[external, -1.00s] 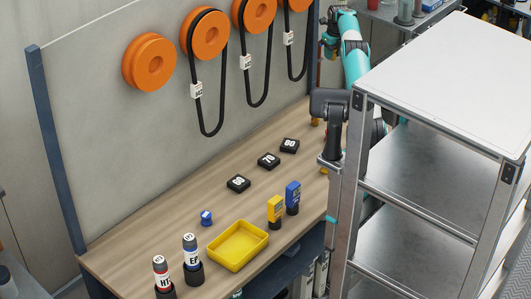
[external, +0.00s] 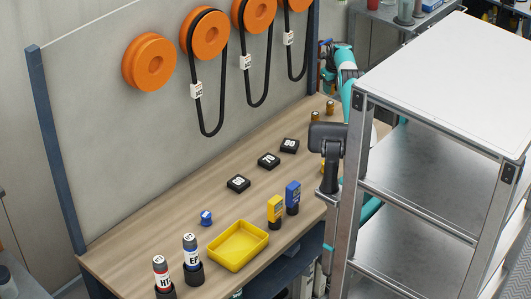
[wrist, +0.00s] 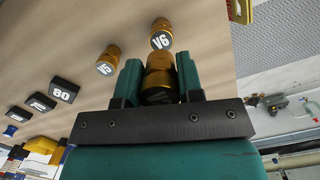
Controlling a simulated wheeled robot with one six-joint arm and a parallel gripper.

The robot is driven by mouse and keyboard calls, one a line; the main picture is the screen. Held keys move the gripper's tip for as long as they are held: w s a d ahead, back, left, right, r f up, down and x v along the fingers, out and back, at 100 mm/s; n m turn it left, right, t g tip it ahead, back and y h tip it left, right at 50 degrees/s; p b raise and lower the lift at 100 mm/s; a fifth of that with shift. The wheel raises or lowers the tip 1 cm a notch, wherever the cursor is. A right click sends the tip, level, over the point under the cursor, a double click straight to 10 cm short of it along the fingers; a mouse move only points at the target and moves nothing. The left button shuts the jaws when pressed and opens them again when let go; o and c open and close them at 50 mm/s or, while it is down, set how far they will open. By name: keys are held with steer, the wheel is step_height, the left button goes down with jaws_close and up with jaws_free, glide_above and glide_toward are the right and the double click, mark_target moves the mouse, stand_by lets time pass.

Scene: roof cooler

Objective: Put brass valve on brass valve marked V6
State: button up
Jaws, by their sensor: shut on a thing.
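A brass valve (wrist: 159,78) sits between the two teal fingers of my gripper (wrist: 158,84) in the wrist view; my gripper is shut on it. The brass valve marked V6 (wrist: 161,35) stands upright just beyond the held valve, apart from it in the picture; the height gap cannot be told. Another brass valve (wrist: 108,59), its mark reading like V5, stands to the left. In the external view, two brass valves (external: 330,107) stand near the bench's far right end. My gripper's fingers and the held valve cannot be made out clearly there.
Black tiles marked 80 (external: 290,145), 70 (external: 268,160) and 60 (external: 238,183) lie along the wooden bench (external: 180,225). A yellow tray (external: 238,262) and upright bottles are nearer. A metal rack (external: 430,60) hides part of my arm. The bench edge is close on the wrist view's right.

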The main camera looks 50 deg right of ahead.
mark_target(330, 102)
steer(key=shift+f+p, duration=0.3)
steer(key=shift+f, duration=1.7)
steer(key=shift+f, duration=0.15)
steer(key=o, duration=1)
steer(key=shift+c, duration=0.2)
steer(key=r, duration=0.4)
steer(key=s+r+b, duration=0.1)
steer(key=r, duration=0.7)
steer(key=shift+s+a+r, duration=0.1)
steer(key=shift+s+a, duration=0.05)
steer(key=shift+a, duration=0.05)
